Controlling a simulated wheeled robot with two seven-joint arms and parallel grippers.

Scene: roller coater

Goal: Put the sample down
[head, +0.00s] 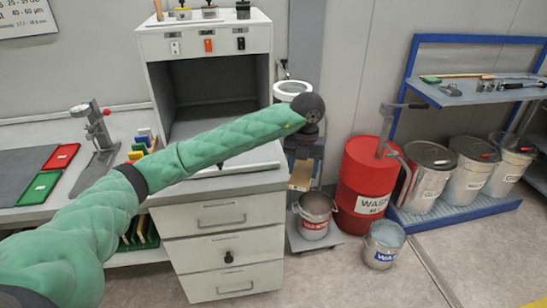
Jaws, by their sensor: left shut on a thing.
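My left arm comes in from the lower left in a green quilted sleeve and reaches across the front of the white cabinet. Its dark round wrist is at the far end, and my left gripper (308,130) points down and away below it. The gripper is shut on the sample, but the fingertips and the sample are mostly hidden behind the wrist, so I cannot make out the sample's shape. The gripper is right of the cabinet, in front of a narrow stand. My right gripper is out of view.
The open-fronted cabinet (160,45) stands on a drawer unit (222,240). Red (61,156) and green (40,188) trays lie on the left bench. A red drum (364,180), pails and a blue rack (470,215) stand at right.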

